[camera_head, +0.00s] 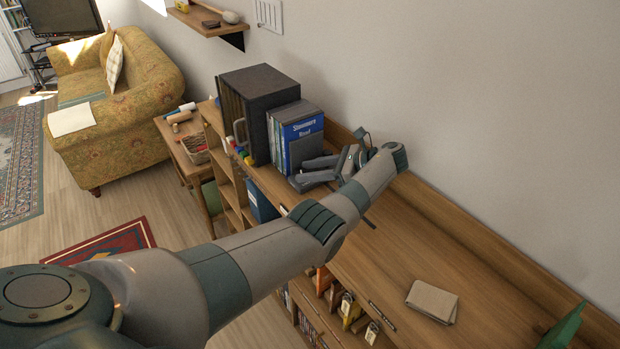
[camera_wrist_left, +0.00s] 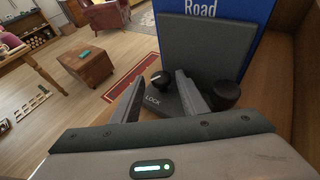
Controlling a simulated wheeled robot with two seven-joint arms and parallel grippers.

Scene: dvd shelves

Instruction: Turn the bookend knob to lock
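The dark grey bookend (camera_head: 306,149) stands on the shelf top against a blue book, with its upright plate also in the left wrist view (camera_wrist_left: 205,55). Its base carries the word LOCK and a small black knob (camera_wrist_left: 161,78) with a pale mark. A larger black round piece (camera_wrist_left: 227,94) sits to the right on the base. My left gripper (camera_head: 315,170) is at the bookend's base. In the left wrist view its two fingers (camera_wrist_left: 160,90) are apart, with the knob showing between and beyond them. Contact is not visible. My right gripper is not in view.
Blue books (camera_head: 301,132) and a black file box (camera_head: 258,95) stand behind the bookend. The wall borders the back edge.

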